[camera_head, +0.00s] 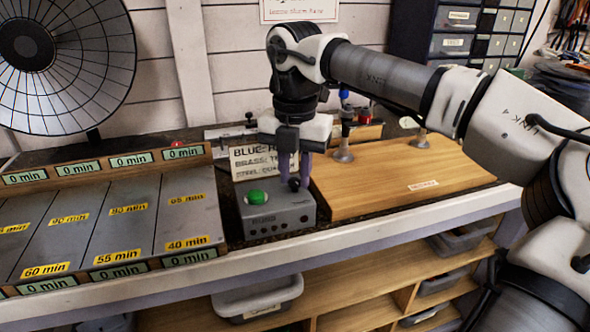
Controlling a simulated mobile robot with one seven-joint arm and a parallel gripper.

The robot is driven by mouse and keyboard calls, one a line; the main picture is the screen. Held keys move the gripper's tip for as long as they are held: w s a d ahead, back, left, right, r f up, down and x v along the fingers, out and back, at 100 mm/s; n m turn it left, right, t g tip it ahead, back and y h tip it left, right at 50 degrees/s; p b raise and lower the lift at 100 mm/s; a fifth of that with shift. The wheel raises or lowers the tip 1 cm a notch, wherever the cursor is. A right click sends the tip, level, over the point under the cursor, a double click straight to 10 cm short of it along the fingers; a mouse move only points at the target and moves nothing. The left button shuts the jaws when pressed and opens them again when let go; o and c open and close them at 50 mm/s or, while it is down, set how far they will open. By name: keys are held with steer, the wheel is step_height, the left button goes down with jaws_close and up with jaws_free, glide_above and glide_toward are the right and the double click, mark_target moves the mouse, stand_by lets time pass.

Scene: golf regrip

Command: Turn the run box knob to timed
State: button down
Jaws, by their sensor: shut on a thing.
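The run box (275,218) is a small grey box near the front edge of the bench, with a green button (256,197) on its top left. The run box knob (294,184) is a small dark shape at the top right of the box. My gripper (293,178) points down from above, with its purple-grey fingers shut on the knob. The fingers hide much of the knob, so its pointer and setting cannot be read. The lettering on the box is too small to read.
Left of the box is a rack with yellow minute labels (128,209) and green "0 min" displays. A wooden board (400,178) with upright metal fittings lies to the right. A lettered card (252,162) stands behind the box. A fan (60,60) stands at the back left.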

mark_target(295, 181)
steer(key=shift+m, duration=0.8)
steer(key=c, duration=2.2)
jaws_free()
steer(key=c, duration=1.2)
jaws_free()
steer(key=shift+c, duration=0.2)
step_height(295, 181, up, 14)
steer(key=p, duration=0.1)
steer(key=shift+p, duration=0.4)
steer(key=shift+f, duration=0.1)
